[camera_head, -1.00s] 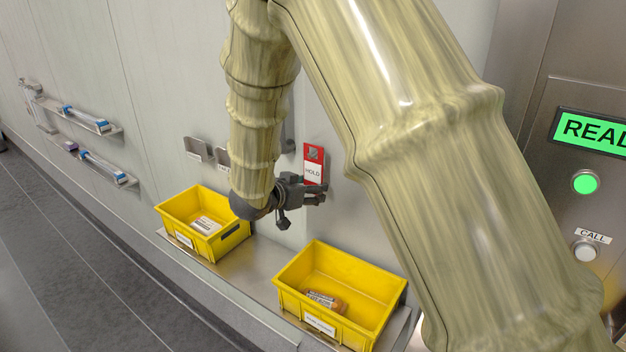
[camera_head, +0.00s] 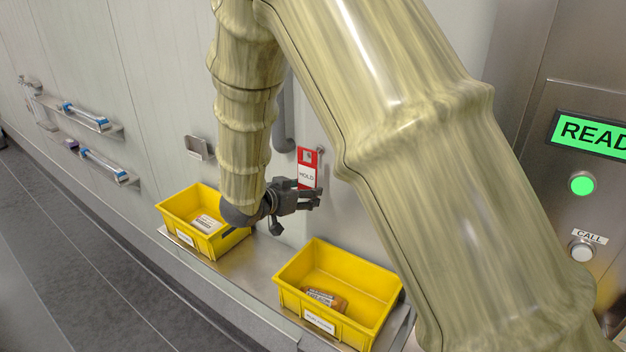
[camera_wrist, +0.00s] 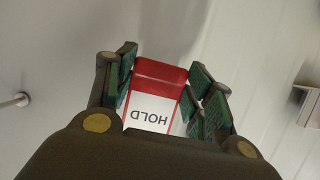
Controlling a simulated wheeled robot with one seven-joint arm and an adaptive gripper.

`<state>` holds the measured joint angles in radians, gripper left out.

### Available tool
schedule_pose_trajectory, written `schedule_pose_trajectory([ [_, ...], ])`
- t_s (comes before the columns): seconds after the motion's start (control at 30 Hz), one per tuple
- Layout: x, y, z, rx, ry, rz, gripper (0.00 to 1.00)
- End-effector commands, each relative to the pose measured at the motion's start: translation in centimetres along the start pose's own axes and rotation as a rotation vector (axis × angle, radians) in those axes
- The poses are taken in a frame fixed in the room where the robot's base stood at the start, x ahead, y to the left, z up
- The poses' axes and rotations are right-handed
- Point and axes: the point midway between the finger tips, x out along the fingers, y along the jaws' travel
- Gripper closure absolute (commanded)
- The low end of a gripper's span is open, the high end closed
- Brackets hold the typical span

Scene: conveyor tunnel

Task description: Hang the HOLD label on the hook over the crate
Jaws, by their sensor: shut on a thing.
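My gripper (camera_head: 308,197) is shut on the red and white HOLD label (camera_head: 307,170), holding it up near the wall. In the wrist view the label (camera_wrist: 155,98) sits between the green finger pads, its red end outward and its text upside down. A small hook (camera_head: 321,151) shows on the wall just right of the label's top in the head view. A peg, likely this hook (camera_wrist: 15,101), stands at the left of the wrist view, apart from the label. A yellow crate (camera_head: 288,282) with a brown item inside stands below and right of my gripper.
Another yellow crate (camera_head: 176,222) with a white-labelled item stands to the left on the same metal ledge (camera_head: 245,272). A metal wall holder (camera_head: 198,148) is above it. Shelves (camera_head: 95,122) are farther left. A panel with a green lamp (camera_head: 582,184) is at right.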

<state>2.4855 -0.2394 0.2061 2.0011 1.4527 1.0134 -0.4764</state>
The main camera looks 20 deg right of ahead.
Motion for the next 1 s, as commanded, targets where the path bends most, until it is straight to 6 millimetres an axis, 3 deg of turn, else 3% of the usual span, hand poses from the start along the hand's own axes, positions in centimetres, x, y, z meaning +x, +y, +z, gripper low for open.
schedule_pose_trajectory([
  [1.0,-3.5,0.0,1.5,0.0,0.0,0.0,0.9],
])
